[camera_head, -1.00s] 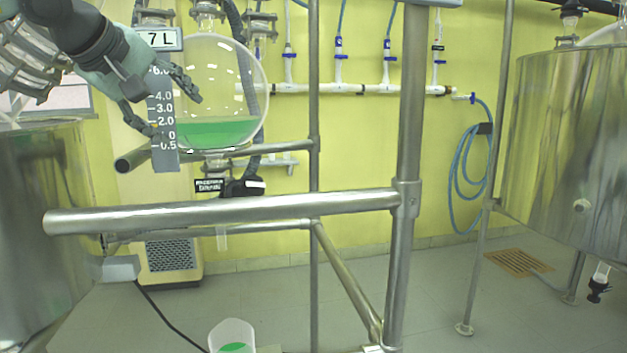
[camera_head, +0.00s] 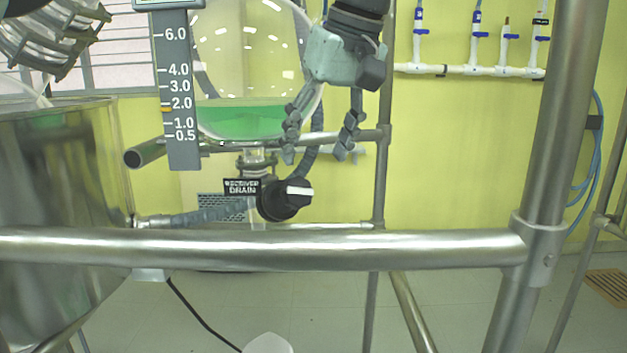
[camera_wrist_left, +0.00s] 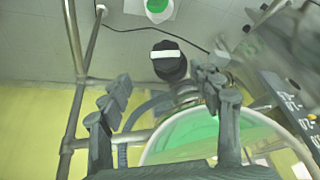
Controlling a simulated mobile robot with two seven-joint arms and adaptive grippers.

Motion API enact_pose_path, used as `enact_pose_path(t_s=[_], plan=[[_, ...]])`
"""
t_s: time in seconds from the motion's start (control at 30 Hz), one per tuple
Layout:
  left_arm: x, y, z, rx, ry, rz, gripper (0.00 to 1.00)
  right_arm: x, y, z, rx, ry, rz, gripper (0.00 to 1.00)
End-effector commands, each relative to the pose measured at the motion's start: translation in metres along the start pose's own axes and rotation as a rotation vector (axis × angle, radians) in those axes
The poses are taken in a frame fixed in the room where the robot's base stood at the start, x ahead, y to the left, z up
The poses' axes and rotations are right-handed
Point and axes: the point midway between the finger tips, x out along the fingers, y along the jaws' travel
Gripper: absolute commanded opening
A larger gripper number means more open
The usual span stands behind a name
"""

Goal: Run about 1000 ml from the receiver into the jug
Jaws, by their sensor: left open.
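The receiver (camera_head: 225,60) is a round glass flask with green liquid at its bottom. Its scale (camera_head: 178,90) shows the surface near 2.0. Below it, a black drain knob (camera_head: 287,198) with a white bar sits beside the RECEIVER DRAIN label (camera_head: 242,187). The jug (camera_head: 268,344) is cut off at the bottom edge; the left wrist view shows the jug (camera_wrist_left: 157,9) with green inside. My left gripper (camera_head: 318,153) is open, pointing down, above and a little right of the knob, apart from it. The knob (camera_wrist_left: 168,62) appears beyond the fingertips (camera_wrist_left: 163,85). My right gripper is not in view.
A thick steel rail (camera_head: 270,250) crosses in front, joined to a post (camera_head: 550,190) at the right. A thinner upright (camera_head: 382,190) stands behind, right of my gripper. A steel vessel (camera_head: 60,210) fills the left side. A black cable (camera_head: 200,317) runs along the floor.

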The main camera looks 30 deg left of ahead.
Motion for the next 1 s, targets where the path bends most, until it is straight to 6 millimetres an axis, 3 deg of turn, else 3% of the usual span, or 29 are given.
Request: enact_pose_path(t_s=[0.17,0.6,1.0], plan=[[0.009,-0.008,0.006,-0.024,-0.014,-0.063,0.63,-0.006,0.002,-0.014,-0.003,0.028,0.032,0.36],[0.072,-0.011,0.007,-0.024,-0.016,-0.061,0.63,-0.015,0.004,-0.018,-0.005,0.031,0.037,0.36],[0.081,-0.011,0.007,-0.024,-0.014,-0.058,0.63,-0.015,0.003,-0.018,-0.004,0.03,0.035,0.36]])
